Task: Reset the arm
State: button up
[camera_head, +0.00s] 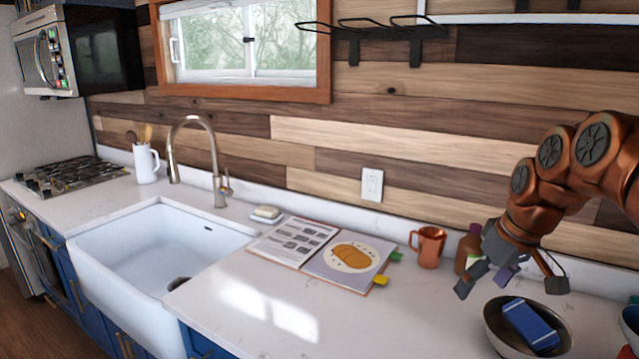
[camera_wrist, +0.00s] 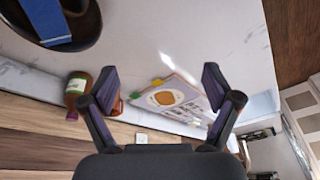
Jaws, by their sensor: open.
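My copper-coloured arm reaches in from the right in the head view. My gripper (camera_head: 512,279) hangs above the counter, near the bowl and the brown bottle. In the wrist view my gripper (camera_wrist: 160,82) has its two fingers spread wide, with nothing between the pads. The bowl (camera_head: 491,318) holds a blue box-like item (camera_head: 530,324); the bowl (camera_wrist: 88,30) and the blue item (camera_wrist: 45,18) also show at the upper left of the wrist view. The gripper partly hides the brown bottle (camera_head: 463,262) in the head view.
A copper mug (camera_head: 428,247) and an open cookbook (camera_head: 345,258) lie left of the gripper. A white sink (camera_head: 150,255) with a tall faucet (camera_head: 215,150) is farther left. A wall rack (camera_head: 370,32) hangs above. The front counter is clear.

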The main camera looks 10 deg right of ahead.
jog(key=s+a+f+g, duration=0.1)
jog(key=s+a+f, duration=0.2)
jog(key=s+a, duration=0.3)
jog(key=s+a+f+g, duration=0.2)
jog(key=s+a+f, duration=0.1)
jog(key=a, duration=0.5)
jog(key=s+a+f+m+g, duration=0.1)
jog(key=s+a+f, duration=0.1)
jog(key=s+f, duration=0.2)
jog(key=s+a+f+m+h, duration=0.1)
jog(key=s+f, duration=0.3)
jog(key=s, duration=0.6)
jog(key=shift+s+a+f+g, duration=0.15)
jog(key=shift+s+a+g, duration=0.2)
jog(key=shift+a, duration=0.45)
